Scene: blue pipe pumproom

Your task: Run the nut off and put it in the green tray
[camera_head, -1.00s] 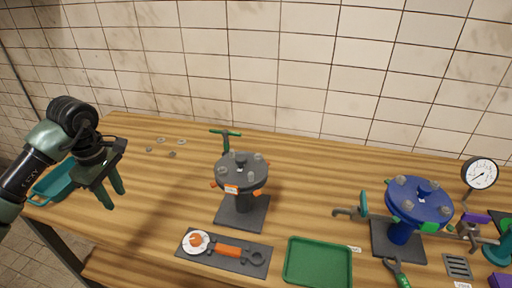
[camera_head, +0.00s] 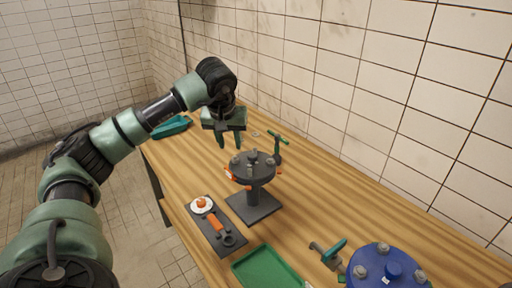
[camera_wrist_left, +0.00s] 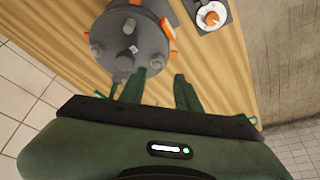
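A dark grey round flange (camera_head: 257,172) with several bolts and nuts around its top stands on a grey stand on the bench. I cannot tell which nut is the task's one. The flange also shows in the left wrist view (camera_wrist_left: 145,52), with nuts near its rim. The green tray (camera_head: 262,270) lies at the bottom of the head view, empty where visible and partly cut off. My left gripper (camera_head: 230,143) is open and empty, with its fingers pointing down at the flange's far left side; its fingertips show apart in the wrist view (camera_wrist_left: 160,78). My right gripper is not in view.
A dark mat (camera_head: 214,232) holds an orange-handled wrench and a white dish with an orange item. A blue flange (camera_head: 385,270) stands at lower right. A teal bin (camera_head: 170,127) is at the bench's far left end. Tiled wall bounds the right.

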